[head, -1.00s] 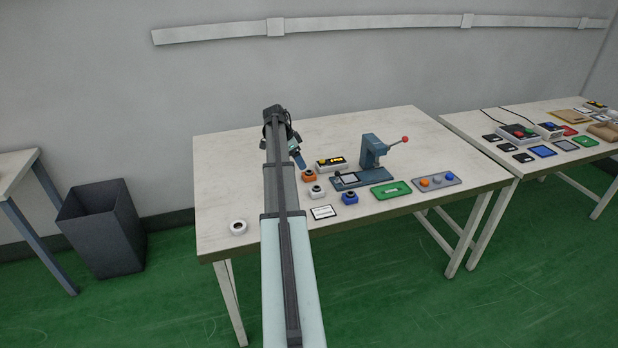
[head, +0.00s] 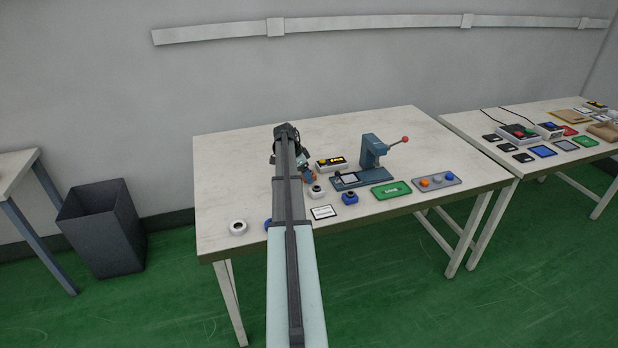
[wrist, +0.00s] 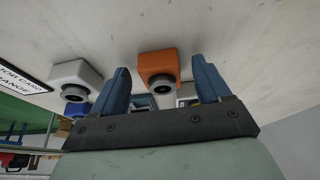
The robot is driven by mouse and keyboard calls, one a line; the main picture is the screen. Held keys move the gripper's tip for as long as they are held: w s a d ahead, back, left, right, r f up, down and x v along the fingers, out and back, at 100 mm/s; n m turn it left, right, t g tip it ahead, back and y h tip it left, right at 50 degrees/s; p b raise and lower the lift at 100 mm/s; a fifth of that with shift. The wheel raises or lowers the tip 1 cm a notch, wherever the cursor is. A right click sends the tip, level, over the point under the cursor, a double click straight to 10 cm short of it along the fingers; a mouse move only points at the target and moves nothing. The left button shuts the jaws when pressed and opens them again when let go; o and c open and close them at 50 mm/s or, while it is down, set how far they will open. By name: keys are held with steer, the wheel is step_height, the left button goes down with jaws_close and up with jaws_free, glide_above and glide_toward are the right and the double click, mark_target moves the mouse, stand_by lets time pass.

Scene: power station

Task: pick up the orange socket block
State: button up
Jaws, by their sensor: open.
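The orange socket block (wrist: 158,66) has a dark round socket and sits on the pale tabletop. In the wrist view it shows in the gap between the two blue fingers of my gripper (wrist: 160,64). The fingers are open, one on either side of it in the picture, with visible gaps. I cannot tell how far the block lies beyond the fingertips. In the head view my arm and gripper (head: 307,170) mostly cover the block.
A white socket block (head: 316,192) and a blue one (head: 348,198) stand close by. A press (head: 372,155), a green tray (head: 391,189) and a grey tray (head: 437,181) lie to the right. A white ring (head: 238,227) is at left. The back left tabletop is clear.

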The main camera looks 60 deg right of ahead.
steer(key=c, duration=1.2)
steer(key=shift+o, duration=0.2)
steer(key=shift+r, duration=0.1)
steer(key=shift+r, duration=0.25)
steer(key=r, duration=0.6)
steer(key=s+r, duration=0.1)
steer(key=r, duration=0.2)
steer(key=shift+d, duration=0.3)
steer(key=s+d, duration=0.2)
steer(key=s, duration=0.5)
steer(key=s+d, duration=0.2)
steer(key=s, duration=0.5)
steer(key=shift+d+f+m, duration=0.3)
steer(key=shift+d+f, duration=0.05)
steer(key=shift+d, duration=0.05)
